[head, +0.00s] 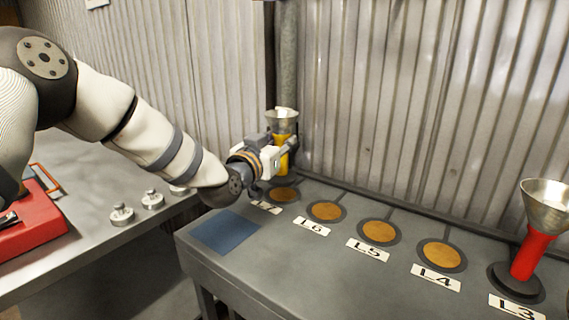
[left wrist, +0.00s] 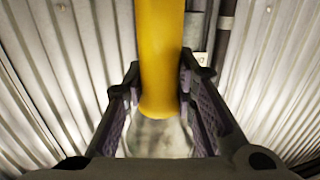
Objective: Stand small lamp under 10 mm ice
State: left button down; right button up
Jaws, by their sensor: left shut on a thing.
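My left gripper (head: 284,148) is shut on the yellow shaft of a lamp-like thing (head: 283,163) with a metal cone on top and something whitish in the cone. It is held upright at the back of the grey bench, near the wall and just behind the disc by the far label. In the left wrist view the yellow shaft (left wrist: 161,50) stands between the two fingers (left wrist: 158,100). I see no ice that I can make out for sure. My right gripper is not in view.
Orange discs (head: 326,211) sit in a row behind labels L6, L5 and L4. A red lamp-like thing (head: 533,252) with a metal cone stands behind L3. A blue mat (head: 225,232), several metal weights (head: 152,200) and a red box (head: 33,222) lie leftward. A vertical pipe (head: 288,70) runs down the corrugated wall.

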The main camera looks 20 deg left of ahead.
aim_at(283, 160)
pick_arm(q)
jog(key=shift+w+a+f, duration=0.15)
jog(key=shift+w+f, duration=0.9)
jog(key=shift+w, duration=0.1)
notch_tip(283, 160, down, 3)
jog(key=shift+w+f+b, duration=0.1)
jog(key=shift+w+b, duration=0.05)
jog(key=shift+b, duration=0.3)
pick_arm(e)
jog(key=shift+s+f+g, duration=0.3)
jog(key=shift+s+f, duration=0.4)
pick_arm(q)
jog(key=c, duration=1.7)
grip_release()
jog(key=shift+f, duration=0.15)
jog(key=o, duration=0.4)
